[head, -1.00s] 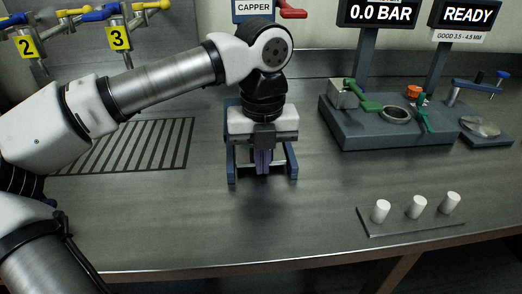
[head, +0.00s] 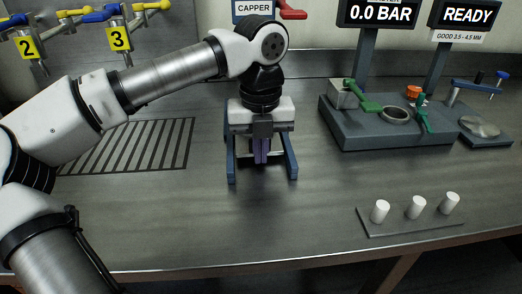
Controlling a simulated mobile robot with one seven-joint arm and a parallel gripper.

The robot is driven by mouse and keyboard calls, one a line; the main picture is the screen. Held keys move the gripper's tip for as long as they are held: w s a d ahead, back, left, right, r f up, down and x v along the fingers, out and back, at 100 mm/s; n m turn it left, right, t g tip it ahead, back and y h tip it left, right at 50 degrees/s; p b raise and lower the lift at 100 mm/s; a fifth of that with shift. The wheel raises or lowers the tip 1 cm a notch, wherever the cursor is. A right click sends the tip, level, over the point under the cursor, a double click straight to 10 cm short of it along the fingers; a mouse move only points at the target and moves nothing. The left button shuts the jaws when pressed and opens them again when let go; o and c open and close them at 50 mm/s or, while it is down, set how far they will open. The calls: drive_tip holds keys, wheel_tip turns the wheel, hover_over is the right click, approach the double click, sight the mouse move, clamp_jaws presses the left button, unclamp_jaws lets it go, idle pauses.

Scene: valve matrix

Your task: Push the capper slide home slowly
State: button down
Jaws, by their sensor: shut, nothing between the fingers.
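The capper stands at the back middle of the bench, with its CAPPER sign (head: 253,8) and a red handle (head: 292,13) at the top. Its blue frame (head: 231,166) has two rails that run toward the front edge. My gripper (head: 261,158) points down between the rails, and its fingers are shut with nothing between them. A purple-grey piece shows at the fingers, between the rails. My wrist and hand hide the slide and most of the capper, so I cannot tell whether the fingers touch the slide.
A test station (head: 385,128) with green clamps stands at the right, beside a small gauge stand (head: 484,128). Several white caps or cylinders (head: 416,207) stand on a dark plate at the front right. A slotted drain (head: 130,148) lies at the left. The front middle bench is clear.

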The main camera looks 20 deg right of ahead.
drive_tip(key=shift+w+d, duration=0.2)
drive_tip(key=shift+w, duration=0.7)
drive_tip(key=shift+w+d+p, duration=0.2)
drive_tip(key=shift+w+p, duration=0.05)
drive_tip(key=shift+w, duration=0.4)
drive_tip(key=shift+w+d+p, duration=0.2)
drive_tip(key=shift+w+p, duration=0.05)
drive_tip(key=shift+w, duration=0.4)
drive_tip(key=shift+s+a+b, duration=0.2)
drive_tip(key=shift+s+b, duration=0.05)
drive_tip(key=shift+s, duration=0.5)
drive_tip(key=shift+s+a+b, duration=0.2)
drive_tip(key=shift+s+b, duration=0.05)
drive_tip(key=shift+s, duration=0.45)
wheel_tip(320, 180, up, 8)
drive_tip(key=p, duration=0.5)
drive_tip(key=shift+r+p, duration=0.1)
drive_tip(key=shift+p, duration=0.3)
